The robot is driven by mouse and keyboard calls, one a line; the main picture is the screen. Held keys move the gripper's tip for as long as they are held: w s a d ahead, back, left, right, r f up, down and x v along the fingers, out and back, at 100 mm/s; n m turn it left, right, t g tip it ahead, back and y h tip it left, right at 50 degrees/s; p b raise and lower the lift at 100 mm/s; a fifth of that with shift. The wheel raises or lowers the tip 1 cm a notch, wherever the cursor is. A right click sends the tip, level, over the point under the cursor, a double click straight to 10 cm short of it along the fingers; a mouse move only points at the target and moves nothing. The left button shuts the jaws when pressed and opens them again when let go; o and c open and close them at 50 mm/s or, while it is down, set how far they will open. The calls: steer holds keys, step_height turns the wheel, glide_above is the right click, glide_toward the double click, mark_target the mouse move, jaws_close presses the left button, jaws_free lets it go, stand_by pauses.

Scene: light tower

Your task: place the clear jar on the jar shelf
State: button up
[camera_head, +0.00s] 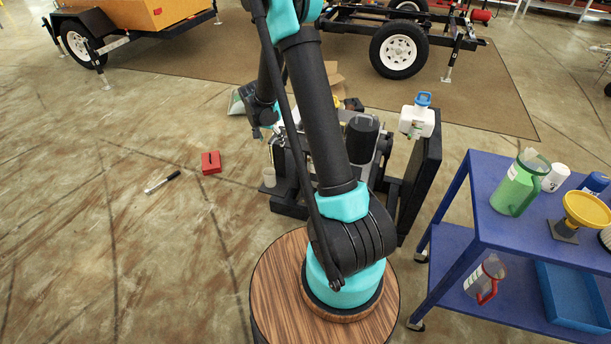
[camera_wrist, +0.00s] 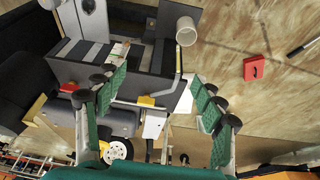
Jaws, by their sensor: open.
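A small pale, translucent cup-shaped jar (camera_head: 269,176) stands beside the left side of the dark machine in the head view. What appears to be the same jar (camera_wrist: 187,32) is near the top of the wrist view, above and apart from my fingers. My gripper (camera_wrist: 159,100) is open, with its two green-padded fingers spread wide and nothing held between them. No shelf is clearly marked as the jar shelf; a blue cart (camera_head: 457,236) with two levels stands at the right.
The machine (camera_wrist: 137,75) fills much of the wrist view behind the fingers. A red box (camera_head: 211,162) and a marker (camera_head: 162,182) lie on the floor to the left. A green jug (camera_head: 519,184) and yellow funnel (camera_head: 586,209) stand on the cart. Floor at left is mostly clear.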

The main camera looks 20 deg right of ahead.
steer(key=s+d+r+n, duration=0.2)
steer(key=s+r, duration=0.5)
steer(key=s, duration=0.1)
steer(key=s+d+r+n+y, duration=0.1)
steer(key=s+r+n, duration=0.1)
steer(key=s, duration=1.1)
steer(key=s+d+r+n+t+y, duration=0.1)
steer(key=s+n, duration=0.2)
steer(key=s, duration=0.9)
steer(key=shift+s+r+n, duration=0.3)
steer(key=shift+s+r, duration=0.05)
steer(key=shift+d, duration=0.1)
